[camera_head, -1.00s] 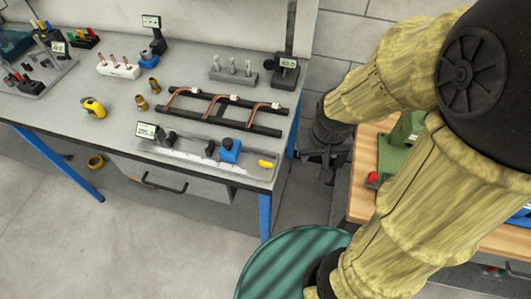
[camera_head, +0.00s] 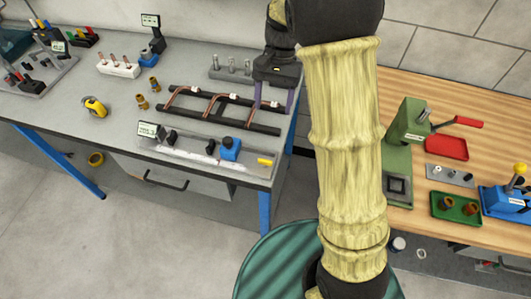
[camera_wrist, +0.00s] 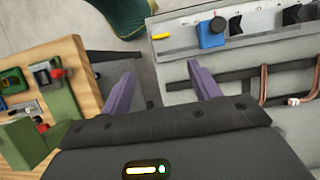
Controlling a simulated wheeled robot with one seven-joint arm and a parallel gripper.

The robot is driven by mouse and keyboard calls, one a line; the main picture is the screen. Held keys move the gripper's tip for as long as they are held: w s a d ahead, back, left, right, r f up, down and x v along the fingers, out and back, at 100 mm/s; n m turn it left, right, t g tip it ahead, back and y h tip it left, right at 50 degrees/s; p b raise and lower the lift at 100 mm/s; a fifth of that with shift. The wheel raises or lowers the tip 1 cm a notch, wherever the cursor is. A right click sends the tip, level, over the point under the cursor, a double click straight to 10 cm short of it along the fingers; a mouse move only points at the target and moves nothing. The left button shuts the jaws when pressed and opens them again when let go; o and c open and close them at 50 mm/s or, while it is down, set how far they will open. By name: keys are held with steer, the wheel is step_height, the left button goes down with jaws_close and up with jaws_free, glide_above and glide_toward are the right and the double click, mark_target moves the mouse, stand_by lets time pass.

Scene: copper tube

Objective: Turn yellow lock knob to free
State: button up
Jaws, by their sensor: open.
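The yellow lock knob (camera_head: 265,161) is a small elongated piece at the right end of the grey measuring fixture (camera_head: 185,157). In the wrist view, the knob (camera_wrist: 161,36) lies beyond the fingertips, near the end of the fixture's scale. A blue block (camera_head: 230,149) sits on the fixture left of the knob. My gripper (camera_head: 274,100) has its two purple fingers apart and pointing down over the right part of the grey bench. In the wrist view, my gripper (camera_wrist: 160,68) is empty, with nothing touching either finger.
A black rack (camera_head: 220,110) with bent copper tubes lies behind the fixture, close to the fingers. A wooden bench (camera_head: 400,90) at right holds a green press (camera_head: 408,125), a red tray (camera_head: 446,148) and a blue tool with a yellow ball (camera_head: 519,169). A floor gap separates the benches.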

mark_target(265, 160)
steer(key=shift+a+r, duration=0.1)
steer(key=shift+a, duration=0.05)
steer(key=p+x, duration=0.1)
steer(key=x, duration=1.6)
steer(key=shift+s, duration=0.1)
steer(key=shift+c, duration=0.4)
steer(key=c, duration=0.9)
